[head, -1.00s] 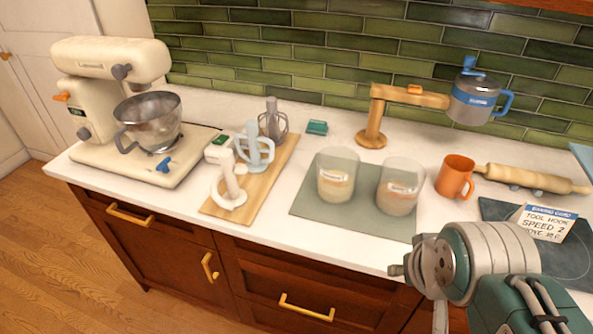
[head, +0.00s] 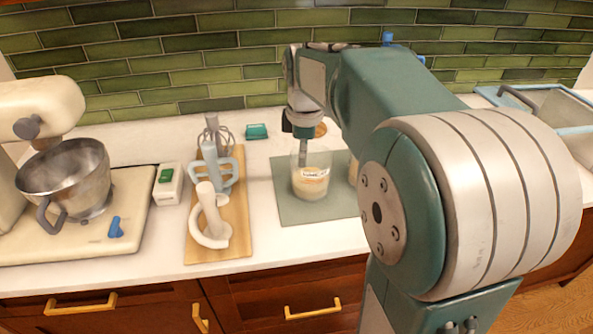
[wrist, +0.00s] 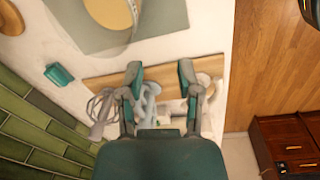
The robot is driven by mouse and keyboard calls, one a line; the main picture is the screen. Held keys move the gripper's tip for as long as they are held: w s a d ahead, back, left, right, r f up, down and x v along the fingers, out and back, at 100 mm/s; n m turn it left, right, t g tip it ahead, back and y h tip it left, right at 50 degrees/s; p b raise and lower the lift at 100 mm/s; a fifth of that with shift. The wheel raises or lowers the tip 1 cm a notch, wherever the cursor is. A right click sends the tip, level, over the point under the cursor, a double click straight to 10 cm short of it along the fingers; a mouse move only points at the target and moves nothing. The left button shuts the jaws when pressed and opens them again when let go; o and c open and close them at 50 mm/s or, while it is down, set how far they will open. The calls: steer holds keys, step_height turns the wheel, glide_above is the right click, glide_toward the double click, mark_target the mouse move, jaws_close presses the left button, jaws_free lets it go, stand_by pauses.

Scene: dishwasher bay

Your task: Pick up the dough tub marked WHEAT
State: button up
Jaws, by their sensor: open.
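A clear tub (head: 311,186) with pale dough and a small label stands upright on the grey-green mat (head: 287,205); the label is too small to read surely. A second tub (head: 352,172) shows only as a sliver, hidden behind my arm. My gripper (wrist: 160,75) is open and empty in the wrist view, pointing down over the wooden board. In that view a tub (wrist: 108,14) is cut off at the top edge, beyond my fingers. In the head view my gripper's end hangs at the near tub's upper part; whether it touches cannot be told.
Left of the mat, mixer tools (head: 212,215) stand on a wooden board (head: 238,235). A stand mixer with a steel bowl (head: 65,180) is further left. A small green box (head: 256,131) lies behind. My arm hides much of the counter's right side.

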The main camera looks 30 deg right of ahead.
steer(key=w+d+f+n+g, duration=0.1)
steer(key=w+d+f+n, duration=0.15)
steer(key=d, duration=0.25)
glide_toward(313, 197)
steer(key=shift+w+a+f, duration=0.25)
steer(key=shift+a+f, duration=0.05)
steer(key=shift+a, duration=0.05)
steer(key=f, duration=0.1)
steer(key=d+f, duration=0.1)
steer(key=f, duration=0.2)
steer(key=shift+s+d+f, duration=0.2)
steer(key=shift+s+d, duration=0.05)
steer(key=shift+d, duration=0.15)
steer(key=shift+a, duration=0.45)
jaws_close()
